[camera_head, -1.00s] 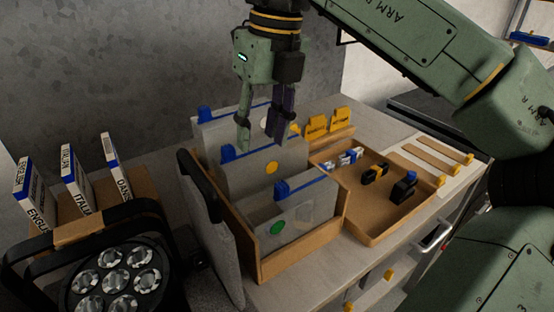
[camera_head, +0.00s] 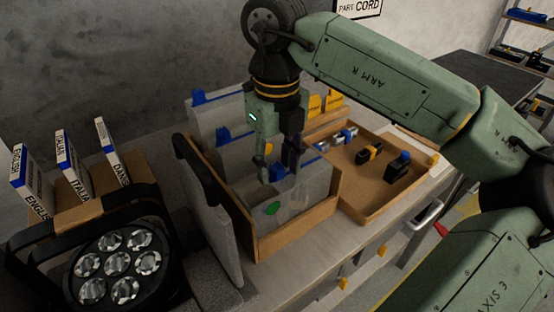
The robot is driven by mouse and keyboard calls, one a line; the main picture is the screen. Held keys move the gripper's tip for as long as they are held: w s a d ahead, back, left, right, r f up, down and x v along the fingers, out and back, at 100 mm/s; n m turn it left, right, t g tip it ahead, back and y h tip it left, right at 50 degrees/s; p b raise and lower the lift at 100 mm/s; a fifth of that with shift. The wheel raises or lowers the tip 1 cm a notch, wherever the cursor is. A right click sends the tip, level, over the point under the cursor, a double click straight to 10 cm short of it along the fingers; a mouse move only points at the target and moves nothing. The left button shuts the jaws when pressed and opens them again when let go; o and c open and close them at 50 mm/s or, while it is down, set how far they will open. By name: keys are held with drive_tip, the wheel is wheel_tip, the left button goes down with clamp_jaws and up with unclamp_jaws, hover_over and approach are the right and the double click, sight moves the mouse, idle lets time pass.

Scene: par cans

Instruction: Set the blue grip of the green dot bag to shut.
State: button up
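The green dot bag (camera_head: 292,207) is a clear grey pouch standing at the front of the cardboard box, with a green dot (camera_head: 272,208) low on its face. A blue strip (camera_head: 310,159) runs along its top edge. Its blue grip (camera_head: 278,173) is at the left part of that strip, largely hidden by my gripper. My gripper (camera_head: 277,176) points down over the bag's top edge. Its fingers are apart, one on each side of the blue grip in the picture. I cannot tell whether they touch it.
Two more bags with blue grips stand behind; the back one (camera_head: 213,112) rises highest. The cardboard box (camera_head: 296,227) has a grey panel (camera_head: 212,222) at its left. A tray (camera_head: 372,204) with small parts lies right. A lamp (camera_head: 117,268) and labelled boxes stand left.

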drive_tip(key=shift+c, duration=0.2)
clamp_jaws()
idle(0.3)
idle(0.4)
